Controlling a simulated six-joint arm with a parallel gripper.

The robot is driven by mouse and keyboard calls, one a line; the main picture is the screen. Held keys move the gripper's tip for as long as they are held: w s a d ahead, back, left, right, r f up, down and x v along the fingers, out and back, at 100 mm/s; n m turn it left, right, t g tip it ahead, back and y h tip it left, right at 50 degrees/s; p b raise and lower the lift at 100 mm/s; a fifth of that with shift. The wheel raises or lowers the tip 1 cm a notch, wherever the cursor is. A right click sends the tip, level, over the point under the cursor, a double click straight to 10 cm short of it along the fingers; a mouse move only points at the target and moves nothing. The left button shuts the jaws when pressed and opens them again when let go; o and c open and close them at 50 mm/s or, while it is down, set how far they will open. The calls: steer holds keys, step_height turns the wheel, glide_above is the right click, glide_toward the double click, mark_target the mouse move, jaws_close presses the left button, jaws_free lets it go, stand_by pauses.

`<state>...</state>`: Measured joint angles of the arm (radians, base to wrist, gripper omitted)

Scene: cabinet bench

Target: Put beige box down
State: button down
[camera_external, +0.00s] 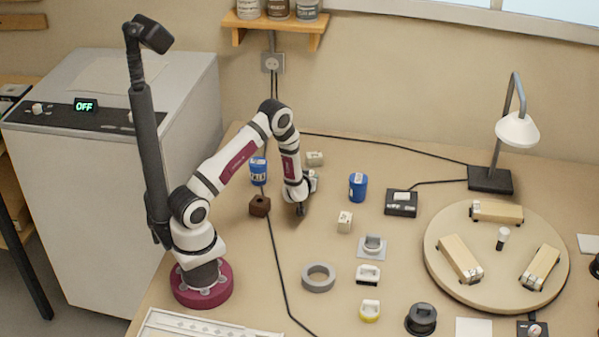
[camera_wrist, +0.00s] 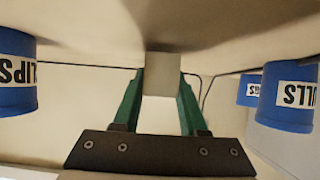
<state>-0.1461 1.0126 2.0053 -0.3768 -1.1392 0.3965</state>
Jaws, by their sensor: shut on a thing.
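My gripper (camera_wrist: 162,85) shows its two green fingers in the wrist view, shut on the beige box (camera_wrist: 162,75) between their tips. In the external view my gripper (camera_external: 310,178) is at the back middle of the bench, partly hidden by my wrist. A small beige box (camera_external: 314,158) shows just beyond it and appears to be the held one. Whether its underside touches the bench is hard to tell.
Blue cans stand either side: one at left (camera_external: 259,170), one at right (camera_external: 357,187). A brown block (camera_external: 259,205) and another pale block (camera_external: 345,221) are nearby. The round turntable (camera_external: 440,272) and lamp (camera_external: 490,180) are right. A cable runs behind.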

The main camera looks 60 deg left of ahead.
steer(key=shift+f, duration=0.35)
steer(key=shift+c, duration=2.2)
jaws_free()
steer(key=shift+f, duration=0.15)
